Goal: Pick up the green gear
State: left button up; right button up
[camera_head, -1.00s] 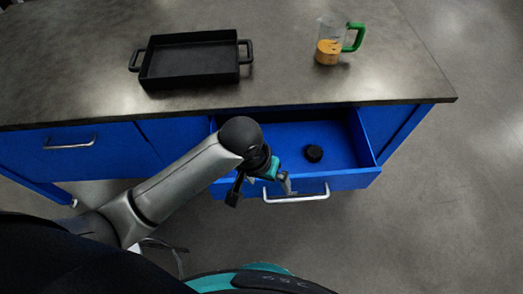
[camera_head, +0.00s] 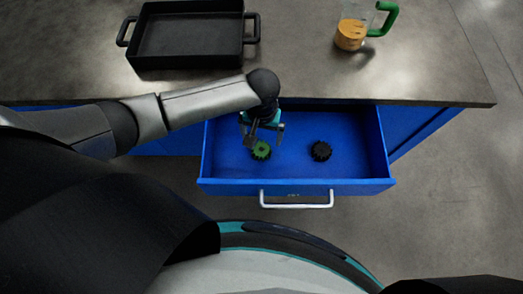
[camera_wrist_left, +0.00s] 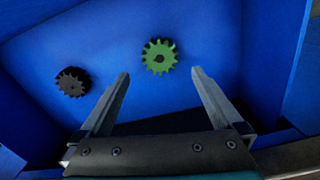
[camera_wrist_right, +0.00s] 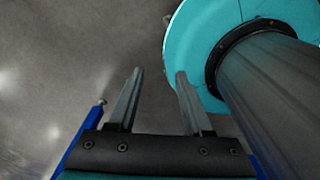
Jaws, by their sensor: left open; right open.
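The green gear (camera_head: 261,151) lies on the floor of the open blue drawer, left of the black gear. In the left wrist view the green gear (camera_wrist_left: 160,56) lies just beyond the fingertips, near the middle between them. My left gripper (camera_head: 262,136) is open and empty, pointing down into the drawer above the green gear. Its two fingers also show in the left wrist view (camera_wrist_left: 160,76), apart with nothing between them. My right gripper (camera_wrist_right: 159,75) is open and empty over the grey floor, beside my own base.
A black gear (camera_head: 321,151) lies in the drawer (camera_head: 360,155), which stands open with its handle (camera_head: 296,204) at the front. On the counter (camera_head: 290,75) are a black tray (camera_head: 190,62) and a measuring cup (camera_head: 352,35) with a green handle and orange contents. The drawer walls surround the gears.

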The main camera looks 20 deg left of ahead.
aim_at(261, 149)
pick_arm(q)
jog(key=shift+f, duration=0.75)
jog(key=shift+f+b, duration=0.3)
notch_tip(261, 149, down, 5)
jog(key=shift+r+b, duration=0.2)
jog(key=shift+b, duration=0.8)
pick_arm(e)
jog(key=w+f, duration=0.1)
jog(key=f, duration=0.1)
jog(key=shift+w+a+f, duration=0.1)
jog(key=shift+w+f, duration=0.25)
jog(key=shift+f, duration=0.05)
pick_arm(q)
jog(key=c, duration=0.4)
jog(key=shift+s, duration=0.1)
grip_shut()
pick_arm(e)
jog(key=shift+s, duration=0.25)
